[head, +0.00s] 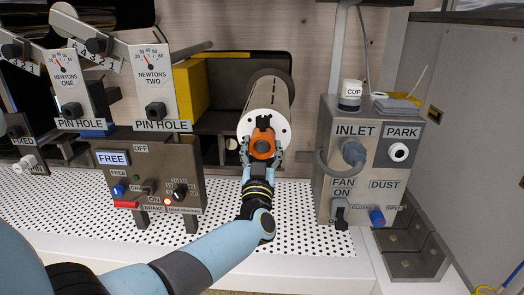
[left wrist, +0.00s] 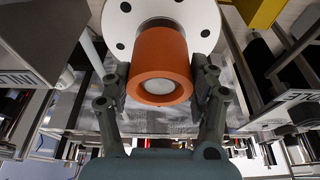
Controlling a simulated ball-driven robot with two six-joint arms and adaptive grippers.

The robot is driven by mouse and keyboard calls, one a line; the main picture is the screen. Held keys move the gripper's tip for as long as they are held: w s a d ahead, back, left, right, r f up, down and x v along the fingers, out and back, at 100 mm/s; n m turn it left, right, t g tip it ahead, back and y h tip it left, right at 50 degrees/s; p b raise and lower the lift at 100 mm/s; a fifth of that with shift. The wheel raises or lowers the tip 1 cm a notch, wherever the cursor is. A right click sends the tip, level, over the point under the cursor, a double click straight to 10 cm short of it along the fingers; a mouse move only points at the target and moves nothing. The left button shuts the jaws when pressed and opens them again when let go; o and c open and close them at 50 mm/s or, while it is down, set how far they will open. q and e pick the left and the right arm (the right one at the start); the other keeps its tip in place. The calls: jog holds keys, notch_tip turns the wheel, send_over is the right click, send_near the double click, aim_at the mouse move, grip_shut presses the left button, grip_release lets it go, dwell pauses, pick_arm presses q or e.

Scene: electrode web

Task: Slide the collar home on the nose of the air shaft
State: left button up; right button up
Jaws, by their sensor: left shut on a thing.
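The orange collar (head: 263,147) sits at the front of the air shaft (head: 271,95), in front of its white round flange (head: 255,120). In the left wrist view the collar (left wrist: 153,50) shows as an orange ring around a pale round nose end (left wrist: 158,82). My left gripper (head: 262,158) is shut on the collar, with one finger on each side; both fingers also show in the left wrist view (left wrist: 160,85). My right gripper is not in view.
A control box with FREE and BRAKE labels (head: 150,185) stands left. The perforated white deck (head: 300,225) is mostly clear between them.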

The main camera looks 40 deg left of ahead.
pick_arm(q)
jog(key=shift+w+a, duration=0.45)
jog(key=shift+w, duration=0.3)
jog(key=o, duration=1.8)
jog(key=v, duration=1.2)
